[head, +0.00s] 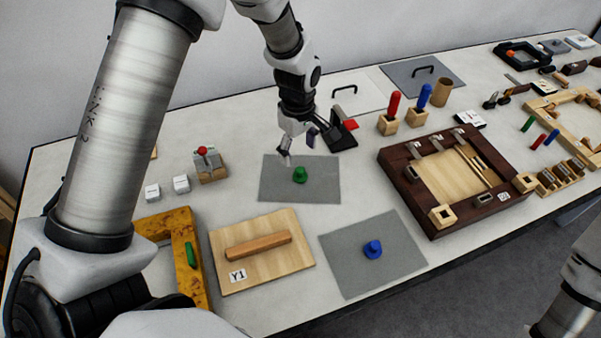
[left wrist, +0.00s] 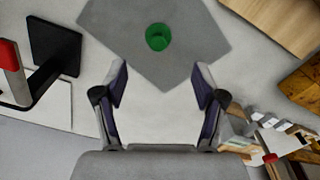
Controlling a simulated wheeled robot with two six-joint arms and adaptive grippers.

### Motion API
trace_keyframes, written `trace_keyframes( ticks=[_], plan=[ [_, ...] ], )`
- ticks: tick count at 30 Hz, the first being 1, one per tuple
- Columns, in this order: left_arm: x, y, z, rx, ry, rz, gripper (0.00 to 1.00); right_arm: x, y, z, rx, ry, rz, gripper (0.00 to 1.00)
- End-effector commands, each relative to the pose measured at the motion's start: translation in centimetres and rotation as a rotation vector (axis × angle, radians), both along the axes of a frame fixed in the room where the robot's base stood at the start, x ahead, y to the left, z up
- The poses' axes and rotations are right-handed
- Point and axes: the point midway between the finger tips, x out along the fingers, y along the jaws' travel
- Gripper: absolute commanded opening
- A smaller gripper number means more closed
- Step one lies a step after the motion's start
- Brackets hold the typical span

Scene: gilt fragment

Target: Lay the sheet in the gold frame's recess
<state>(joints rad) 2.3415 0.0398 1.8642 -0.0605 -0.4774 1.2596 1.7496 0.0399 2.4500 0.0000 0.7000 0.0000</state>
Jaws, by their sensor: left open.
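A grey sheet with a green knob (head: 272,188) lies flat on the table in the middle. A similar grey sheet with a blue knob (head: 347,262) lies nearer the front. I cannot tell which sheet is meant. The gold-brown burl frame (head: 183,228) at lower left is partly hidden by my arm; a green bar lies on its right side. My left gripper (head: 298,149) is open and empty, above and behind the green-knobbed sheet. In the left wrist view the gripper (left wrist: 160,86) points toward that sheet (left wrist: 192,60), its knob ahead of the fingertips. My right gripper is out of view.
A wooden panel marked Y1 (head: 285,268) with a bar lies beside the gold frame. A dark wooden tray (head: 400,190) stands right of the sheets. A red-tipped black stand (head: 341,134) is close beside my left gripper. Small white blocks (head: 181,184) sit at left.

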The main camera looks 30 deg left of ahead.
Motion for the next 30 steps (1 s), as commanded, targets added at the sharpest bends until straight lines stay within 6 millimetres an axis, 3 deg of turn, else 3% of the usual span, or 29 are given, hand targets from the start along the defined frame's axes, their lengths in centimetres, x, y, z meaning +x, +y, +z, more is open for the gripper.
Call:
trace_keyframes(
  ticks=[2, 10, 15, 23, 29, 30],
  plan=[
    [0.0, 0.0, -1.0, 0.001, 0.002, 0.0, 0.7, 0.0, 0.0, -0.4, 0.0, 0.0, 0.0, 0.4],
    [-0.2, -0.3, -4.3, 0.0, 0.005, -0.001, 0.7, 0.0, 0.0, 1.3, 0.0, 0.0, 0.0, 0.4],
    [-0.1, -0.4, -7.4, 0.0, 0.004, -0.001, 0.7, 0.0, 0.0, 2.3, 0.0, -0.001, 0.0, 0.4],
    [0.0, -0.4, -8.2, 0.0, 0.0, 0.0, 0.7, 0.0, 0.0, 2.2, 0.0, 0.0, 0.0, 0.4],
    [0.0, -0.4, -8.2, 0.0, 0.0, 0.0, 0.0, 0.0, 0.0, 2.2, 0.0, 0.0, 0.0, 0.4],
    [-0.1, -0.4, -8.2, 0.0, 0.0, 0.0, 0.0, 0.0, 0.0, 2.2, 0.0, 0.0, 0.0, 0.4]
  ],
)
